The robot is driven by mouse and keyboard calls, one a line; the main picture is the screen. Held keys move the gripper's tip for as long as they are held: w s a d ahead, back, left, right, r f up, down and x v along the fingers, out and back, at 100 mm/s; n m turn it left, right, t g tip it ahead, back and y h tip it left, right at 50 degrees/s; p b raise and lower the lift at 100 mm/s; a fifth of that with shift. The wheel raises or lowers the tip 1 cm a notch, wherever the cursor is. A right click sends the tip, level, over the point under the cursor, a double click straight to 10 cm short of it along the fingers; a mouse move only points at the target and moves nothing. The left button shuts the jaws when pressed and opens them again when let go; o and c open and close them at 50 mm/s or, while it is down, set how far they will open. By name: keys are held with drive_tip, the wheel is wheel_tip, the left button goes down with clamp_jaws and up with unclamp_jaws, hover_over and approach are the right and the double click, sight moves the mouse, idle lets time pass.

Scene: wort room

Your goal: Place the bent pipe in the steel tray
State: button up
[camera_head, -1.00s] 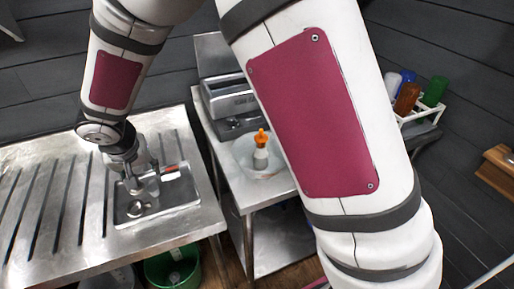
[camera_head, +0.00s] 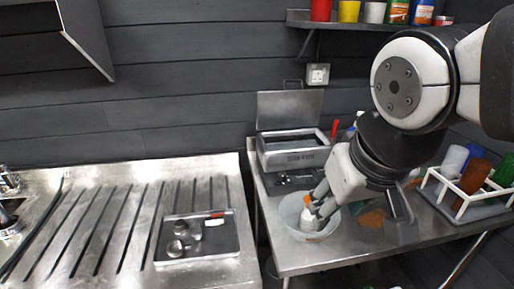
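The steel tray (camera_head: 228,243) lies on the grooved steel drainboard at left. In it are small rounded metal pieces (camera_head: 176,247) and a white piece with a red-orange end (camera_head: 214,219). One of the metal pieces may be the bent pipe, but I cannot tell its shape. My gripper (camera_head: 313,208) points down into a pale bowl (camera_head: 291,207) on the right-hand steel table. Its fingers are at a white bottle with an orange top (camera_head: 307,199). Whether they are shut on the bottle is unclear. The gripper is away from the tray.
A steel machine with a raised lid (camera_head: 292,156) stands behind the bowl. A white rack (camera_head: 462,200) with coloured bottles is at right. A shelf (camera_head: 380,24) with pots and cans hangs above. A gap separates the drainboard and the right-hand table.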

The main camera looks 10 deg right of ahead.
drive_tip(key=shift+s+f+y, duration=0.1)
drive_tip(key=shift+s+y, duration=0.3)
drive_tip(key=shift+s, duration=1.4)
